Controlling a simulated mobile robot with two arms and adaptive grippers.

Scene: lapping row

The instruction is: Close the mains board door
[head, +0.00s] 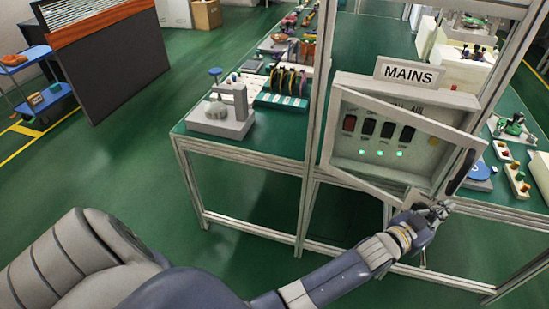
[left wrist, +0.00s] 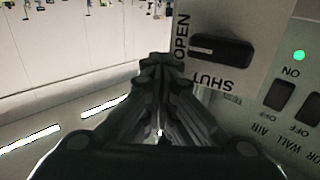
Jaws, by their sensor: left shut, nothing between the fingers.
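The mains board (head: 455,99) is a pale grey box under a "MAINS" sign (head: 407,73), mounted on a metal frame. Its door (head: 440,131) is a pale frame with a large window, standing ajar with its right edge out from the box. My left gripper (head: 438,210) is shut and empty, just below the door's lower right corner. Its fingers (left wrist: 160,75) show beside the handle plate; I cannot tell whether they touch. My right gripper is out of view.
Switches (head: 368,127) and green lamps (head: 380,153) show through the door window. A green-topped bench (head: 205,143) with a grey fixture (head: 220,120) is to the left. Another bench holding small parts (head: 515,172) is to the right. Green floor (head: 130,155) is open at left.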

